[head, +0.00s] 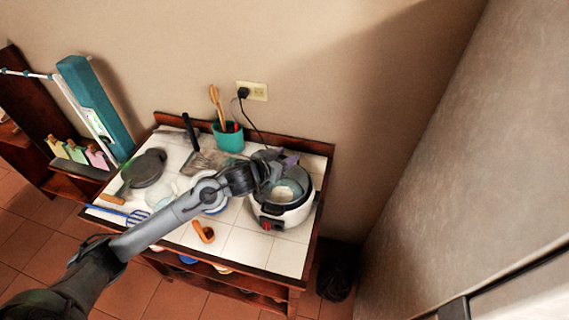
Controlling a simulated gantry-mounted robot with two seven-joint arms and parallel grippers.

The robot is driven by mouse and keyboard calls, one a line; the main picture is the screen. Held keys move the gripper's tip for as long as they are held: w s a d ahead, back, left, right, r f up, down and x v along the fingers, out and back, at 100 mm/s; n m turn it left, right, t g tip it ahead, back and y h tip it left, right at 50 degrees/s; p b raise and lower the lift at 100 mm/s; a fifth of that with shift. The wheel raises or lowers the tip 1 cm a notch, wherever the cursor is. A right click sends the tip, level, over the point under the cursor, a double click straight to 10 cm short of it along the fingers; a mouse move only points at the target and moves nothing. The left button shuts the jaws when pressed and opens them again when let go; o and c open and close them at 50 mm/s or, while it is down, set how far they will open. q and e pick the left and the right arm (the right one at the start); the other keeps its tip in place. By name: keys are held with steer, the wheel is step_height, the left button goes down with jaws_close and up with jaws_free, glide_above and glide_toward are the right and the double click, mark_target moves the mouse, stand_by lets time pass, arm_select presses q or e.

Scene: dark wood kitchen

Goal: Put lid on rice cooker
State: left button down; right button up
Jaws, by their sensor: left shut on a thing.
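The white rice cooker (285,217) with a dark rim and a red switch stands at the right of the tiled table. Its cord runs up to a wall outlet. My left gripper (272,178) is over the cooker's left rear rim, shut on what looks like the clear lid (288,188). The gripper and the dark rim hide much of the lid, and I cannot tell whether it touches the rim. My right gripper is not in view.
A wall outlet (257,91) is above. Bare tiles lie in front.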

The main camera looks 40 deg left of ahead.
arm_select(q)
steer(key=shift+f, duration=1.45)
steer(key=shift+f, duration=0.15)
steer(key=shift+f, duration=0.35)
steer(key=shift+f, duration=0.1)
steer(key=shift+d, duration=0.1)
steer(key=c, duration=0.6)
jaws_free()
steer(key=shift+o, duration=0.2)
